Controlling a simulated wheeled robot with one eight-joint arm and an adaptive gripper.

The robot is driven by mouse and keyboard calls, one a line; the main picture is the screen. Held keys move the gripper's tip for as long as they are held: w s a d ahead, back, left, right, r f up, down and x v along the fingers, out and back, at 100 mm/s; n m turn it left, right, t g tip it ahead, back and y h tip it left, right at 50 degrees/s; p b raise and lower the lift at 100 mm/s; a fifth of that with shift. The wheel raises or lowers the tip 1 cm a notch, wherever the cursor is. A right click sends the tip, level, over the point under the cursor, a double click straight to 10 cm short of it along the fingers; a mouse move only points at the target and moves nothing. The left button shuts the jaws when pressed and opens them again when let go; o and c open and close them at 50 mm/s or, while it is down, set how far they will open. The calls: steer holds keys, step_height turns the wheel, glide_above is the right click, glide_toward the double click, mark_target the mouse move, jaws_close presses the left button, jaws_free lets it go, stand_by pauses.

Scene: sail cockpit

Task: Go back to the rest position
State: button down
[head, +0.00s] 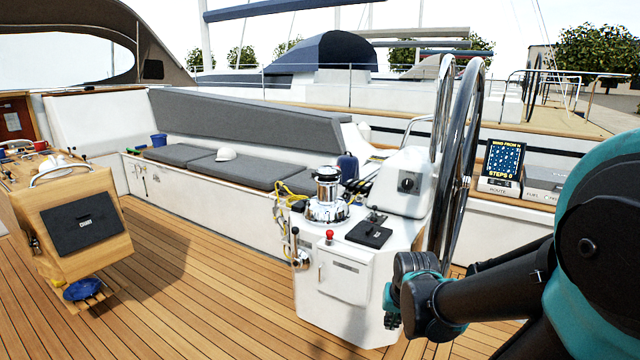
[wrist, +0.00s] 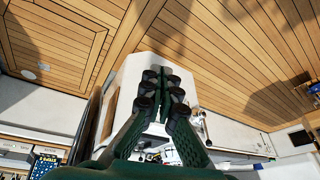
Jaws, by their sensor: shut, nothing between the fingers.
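My gripper (wrist: 172,95) is in the middle of the wrist view, its two dark green and black fingers together with nothing between them. Below it in that view is a white console (wrist: 205,85). In the head view my arm reaches in from the right edge, and its end is at the console's lower right, beside the steering wheel (head: 455,170). The fingers are only partly visible there. The white console (head: 345,290) carries a chrome winch (head: 328,190), a red-knobbed lever (head: 329,237) and a black lever panel (head: 369,234).
A cushioned bench (head: 190,155) holds a white cap (head: 226,154). A display (head: 503,165) is at the right behind the wheel. The teak floor (head: 190,290) between table and console is clear.

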steer(key=s, duration=0.1)
steer(key=s+f+n, duration=0.1)
steer(key=s+d+n, duration=0.1)
steer(key=s, duration=0.1)
steer(key=shift+f, duration=0.25)
